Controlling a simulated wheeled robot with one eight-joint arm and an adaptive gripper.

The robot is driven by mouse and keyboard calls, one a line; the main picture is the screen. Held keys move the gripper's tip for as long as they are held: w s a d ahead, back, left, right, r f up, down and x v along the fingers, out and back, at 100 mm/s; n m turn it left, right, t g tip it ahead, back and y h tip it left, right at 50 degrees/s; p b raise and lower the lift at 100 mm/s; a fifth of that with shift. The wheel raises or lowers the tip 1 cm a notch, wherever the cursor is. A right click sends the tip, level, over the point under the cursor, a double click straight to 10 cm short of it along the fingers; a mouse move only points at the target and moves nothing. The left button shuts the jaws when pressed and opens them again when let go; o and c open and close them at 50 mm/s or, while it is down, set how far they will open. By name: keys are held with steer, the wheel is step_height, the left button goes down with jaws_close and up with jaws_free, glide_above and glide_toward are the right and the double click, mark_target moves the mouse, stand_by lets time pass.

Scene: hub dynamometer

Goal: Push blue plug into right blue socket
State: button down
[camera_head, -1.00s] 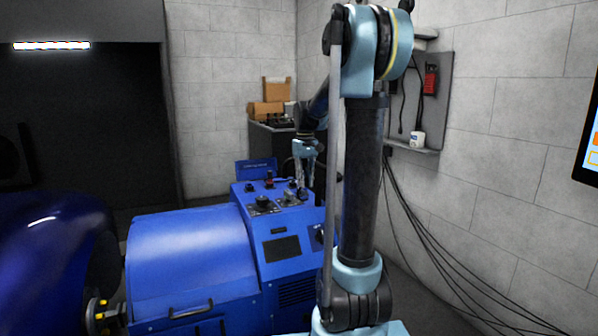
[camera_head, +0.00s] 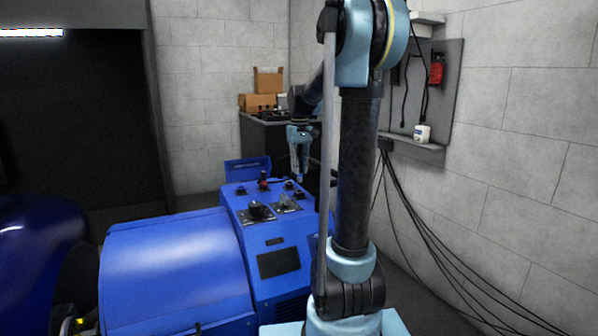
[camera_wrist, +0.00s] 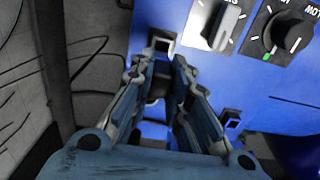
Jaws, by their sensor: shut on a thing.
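My gripper (camera_head: 299,176) hangs over the back right of the blue console (camera_head: 263,235) in the head view. In the wrist view the two fingers of my gripper (camera_wrist: 160,68) converge at upper centre, shut on a small piece I take to be the blue plug; its outline is mostly hidden between the fingers. A dark square opening with a light rim (camera_wrist: 160,43) shows just beyond the fingertips; I cannot tell whether it is a socket or part of the held piece. A dark socket-like fitting (camera_wrist: 233,118) sits on the blue panel right of the fingers.
A grey switch (camera_wrist: 224,22) and a black rotary knob (camera_wrist: 281,34) stand close to the right of my fingertips. Dark cables (camera_wrist: 92,46) show at left. In the head view, cables (camera_head: 420,225) run down the right wall; cardboard boxes (camera_head: 262,100) stand behind the console.

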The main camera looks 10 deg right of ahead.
steer(key=shift+r, duration=2.2)
steer(key=shift+w+a, duration=1.75)
steer(key=shift+a, duration=3.95)
steer(key=shift+w+a, duration=1.7)
steer(key=shift+a, duration=3.95)
steer(key=shift+f, duration=3.5)
steer(key=shift+s+f, duration=0.1)
steer(key=shift+f, duration=1.3)
